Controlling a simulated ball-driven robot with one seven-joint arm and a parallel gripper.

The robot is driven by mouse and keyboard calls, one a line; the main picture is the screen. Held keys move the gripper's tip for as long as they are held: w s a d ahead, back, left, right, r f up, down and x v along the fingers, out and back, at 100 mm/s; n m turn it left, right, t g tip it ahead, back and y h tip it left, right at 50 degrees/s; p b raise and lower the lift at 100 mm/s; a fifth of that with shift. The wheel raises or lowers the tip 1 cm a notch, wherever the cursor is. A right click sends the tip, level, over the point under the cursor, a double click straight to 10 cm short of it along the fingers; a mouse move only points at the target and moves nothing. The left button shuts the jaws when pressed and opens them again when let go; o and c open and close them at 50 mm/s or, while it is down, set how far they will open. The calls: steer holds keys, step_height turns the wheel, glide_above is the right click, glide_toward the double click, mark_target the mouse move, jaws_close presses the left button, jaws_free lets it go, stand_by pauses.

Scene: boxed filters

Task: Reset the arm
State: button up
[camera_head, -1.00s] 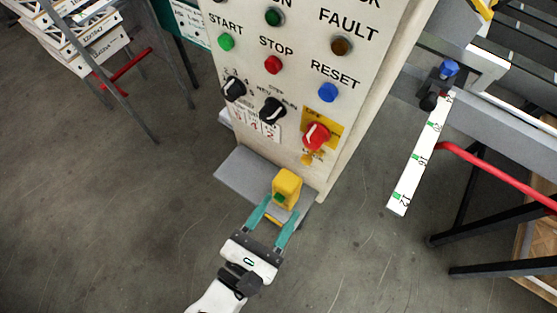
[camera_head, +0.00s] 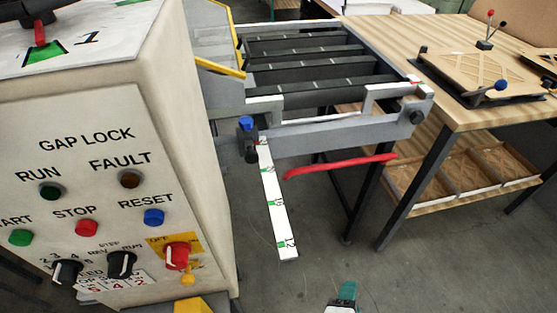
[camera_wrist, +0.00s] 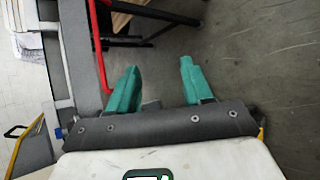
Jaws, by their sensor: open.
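My gripper (camera_head: 345,294) shows only in part at the bottom edge of the head view, right of the control cabinet (camera_head: 215,170). In the wrist view my gripper (camera_wrist: 158,72) has its two teal fingers spread apart, with nothing between them. Beyond the fingers are grey floor and dark metal legs, and no finger touches anything. The rest of my arm is outside the head view.
The cabinet carries buttons and a red switch (camera_head: 177,255); a yellow piece (camera_head: 192,306) sits below it. A numbered white strip (camera_head: 277,205), a red bar (camera_head: 340,165), a roller conveyor (camera_head: 310,62) and a wooden table (camera_head: 455,110) stand beyond. Floor at lower right is open.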

steer(key=s+d+f+m+g+y, duration=0.2)
steer(key=s+d+m+g, duration=0.2)
steer(key=m, duration=0.5)
steer(key=s+d+f+m+g+y, duration=0.3)
steer(key=s+d+m+g, duration=0.1)
steer(key=s+d+m, duration=0.4)
steer(key=shift+s+d+f+m+g, duration=0.3)
steer(key=shift+s+d+m, duration=0.05)
steer(key=shift+d+m, duration=0.35)
steer(key=shift+a, duration=0.1)
stand_by(0.5)
